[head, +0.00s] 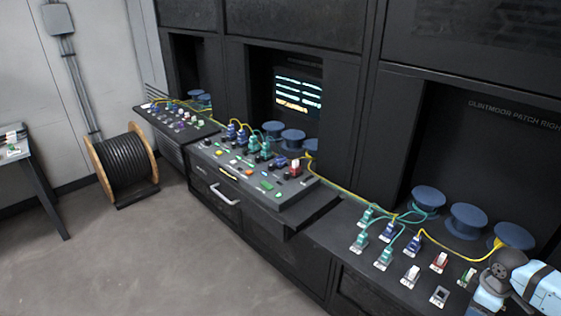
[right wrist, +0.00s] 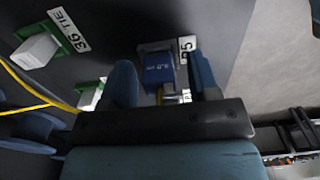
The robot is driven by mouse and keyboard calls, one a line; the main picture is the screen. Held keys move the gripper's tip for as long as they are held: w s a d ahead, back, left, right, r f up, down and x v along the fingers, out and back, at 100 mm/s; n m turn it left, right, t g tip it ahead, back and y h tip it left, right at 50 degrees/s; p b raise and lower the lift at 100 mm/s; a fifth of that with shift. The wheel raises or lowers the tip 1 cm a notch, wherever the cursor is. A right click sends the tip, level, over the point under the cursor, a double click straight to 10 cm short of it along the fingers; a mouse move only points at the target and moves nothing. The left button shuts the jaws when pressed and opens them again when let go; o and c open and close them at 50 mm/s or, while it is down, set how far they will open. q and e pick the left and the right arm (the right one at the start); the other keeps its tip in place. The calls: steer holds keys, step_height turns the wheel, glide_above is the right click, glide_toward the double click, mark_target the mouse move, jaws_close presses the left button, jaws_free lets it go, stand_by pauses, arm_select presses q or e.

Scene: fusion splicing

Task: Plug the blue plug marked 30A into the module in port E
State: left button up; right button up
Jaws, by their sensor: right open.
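In the right wrist view a blue plug (right wrist: 158,68) sits in a grey socket on the dark panel; its small white marking is too blurred to read. My right gripper (right wrist: 162,76) is open, with one blue finger on each side of this plug; I cannot tell whether they touch it. In the head view my right arm (head: 540,288) is at the bottom right corner, over the end of the right-hand panel. The middle console (head: 262,180) holds several plugs and coloured buttons below a lit screen. I cannot read a port E or 30A marking. My left gripper is out of view.
The right-hand panel (head: 335,240) carries several teal, blue and white plugs, with teal and yellow cables running to blue spools (head: 468,220). In the right wrist view a white plug (right wrist: 36,50) and yellow cable (right wrist: 30,92) lie left. A cable drum (head: 124,165) stands on the open floor.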

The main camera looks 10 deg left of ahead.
stand_by(0.8)
steer(key=shift+p, duration=0.55)
steer(key=shift+c, duration=0.4)
jaws_close()
steer(key=shift+r+p, duration=1.3)
steer(key=shift+p, duration=0.15)
steer(key=shift+r+p, duration=1.75)
steer(key=shift+p, duration=0.25)
